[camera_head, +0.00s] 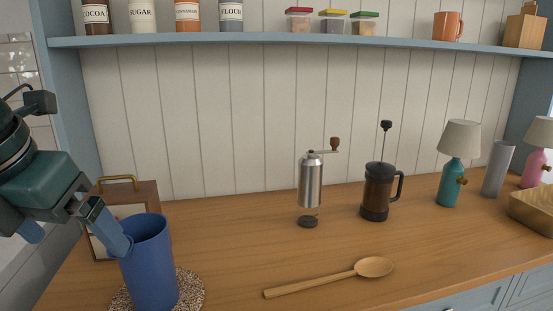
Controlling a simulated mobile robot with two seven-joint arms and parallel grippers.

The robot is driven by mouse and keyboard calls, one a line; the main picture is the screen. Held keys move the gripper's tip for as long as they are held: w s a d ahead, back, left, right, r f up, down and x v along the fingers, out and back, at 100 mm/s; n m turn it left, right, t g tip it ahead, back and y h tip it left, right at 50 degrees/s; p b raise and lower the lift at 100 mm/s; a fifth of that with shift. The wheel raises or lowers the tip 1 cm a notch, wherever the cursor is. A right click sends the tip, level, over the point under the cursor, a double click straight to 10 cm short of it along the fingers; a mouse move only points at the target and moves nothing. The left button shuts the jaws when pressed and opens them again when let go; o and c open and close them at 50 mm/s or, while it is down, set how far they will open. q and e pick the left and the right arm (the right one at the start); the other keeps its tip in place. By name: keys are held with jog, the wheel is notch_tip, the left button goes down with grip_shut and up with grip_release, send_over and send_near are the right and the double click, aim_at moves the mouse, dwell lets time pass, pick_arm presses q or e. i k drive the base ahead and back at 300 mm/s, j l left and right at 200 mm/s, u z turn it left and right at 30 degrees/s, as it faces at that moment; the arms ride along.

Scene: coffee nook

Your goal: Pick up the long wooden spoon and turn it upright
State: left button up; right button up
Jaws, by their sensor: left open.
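The long wooden spoon (325,280) lies flat on the wooden counter near its front edge. Its bowl is at the right and its handle points left. My left gripper (112,228) is at the left, beside the rim of a tall blue cup-like container (150,262), well apart from the spoon. The gripper is open, and one blue-tipped finger overlaps the container's rim in the picture; I cannot tell whether it touches. My right gripper is not in view.
The blue container stands on a round speckled mat (190,291). A grinder (310,185) and a French press (379,190) stand behind the spoon. Counter around the spoon is clear.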

aim_at(371, 267)
jog(key=k, duration=1.15)
